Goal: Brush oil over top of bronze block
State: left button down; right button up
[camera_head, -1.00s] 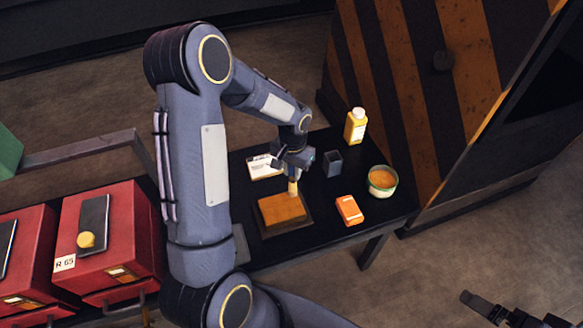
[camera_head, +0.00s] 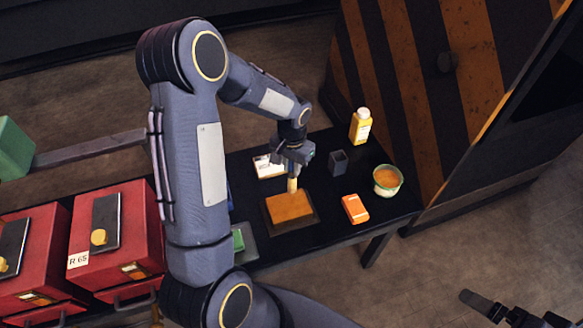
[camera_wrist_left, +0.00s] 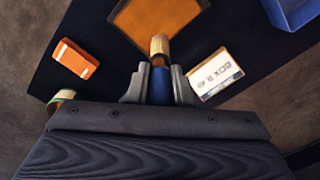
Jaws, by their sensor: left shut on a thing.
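The bronze block (camera_head: 289,207) lies flat on a dark plate (camera_head: 270,227) on the black table; its top is orange-brown. It also shows at the top of the wrist view (camera_wrist_left: 168,20). My left gripper (camera_head: 294,165) is shut on a brush (camera_head: 292,185), held bristles down above the block's far edge. In the wrist view the brush's blue handle (camera_wrist_left: 160,88) sits between the fingers and its pale bristles reach the block's edge; I cannot tell if they touch. My right gripper (camera_head: 485,305) is partly in view at the lower right, dark, away from the table.
A green-rimmed bowl of orange contents (camera_head: 387,181), an orange box (camera_head: 355,208), a yellow bottle (camera_head: 361,126), a small dark open holder (camera_head: 338,162) and a white labelled box (camera_head: 268,167) surround the block. Red cases (camera_head: 115,240) stand left. A striped cabinet (camera_head: 440,110) stands behind right.

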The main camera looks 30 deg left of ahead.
pick_arm(q)
notch_tip(320, 180, up, 3)
jog(key=shift+s+a+f+p, duration=0.1)
jog(key=shift+p, duration=0.65)
jog(key=shift+r+p, duration=0.75)
jog(key=shift+r, duration=0.45)
